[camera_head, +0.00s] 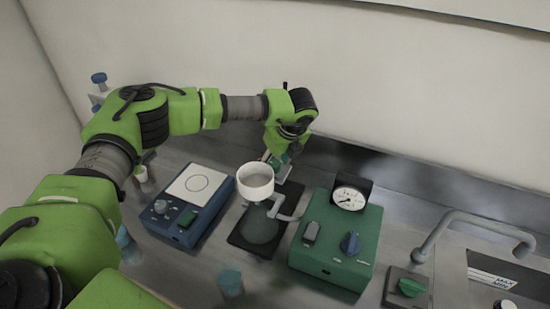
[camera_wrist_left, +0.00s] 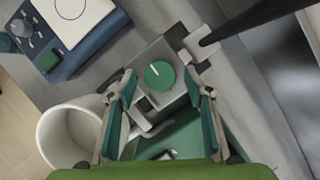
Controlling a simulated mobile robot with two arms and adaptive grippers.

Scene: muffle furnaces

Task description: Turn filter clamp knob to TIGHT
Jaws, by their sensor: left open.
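The filter clamp knob (camera_wrist_left: 159,75) is a round green knob with a white pointer line, on a grey block in the left wrist view. The line points up and slightly left. No TIGHT marking is readable. My left gripper (camera_wrist_left: 160,84) is open, with its two teal-padded fingers on either side of the knob in this view. Whether they touch it, I cannot tell. In the head view, my left gripper (camera_head: 279,164) points down behind the white filter cup (camera_head: 256,187), and the knob cannot be made out clearly. The cup also shows in the left wrist view (camera_wrist_left: 58,145). My right gripper is not in view.
A blue instrument (camera_head: 218,197) stands left of the dark stand base (camera_head: 240,241). A green box (camera_head: 325,262) with a gauge (camera_head: 349,196) stands right. A faucet (camera_head: 470,220) and sink are farther right. A clear beaker (camera_head: 230,284) is in front. The wall is close behind.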

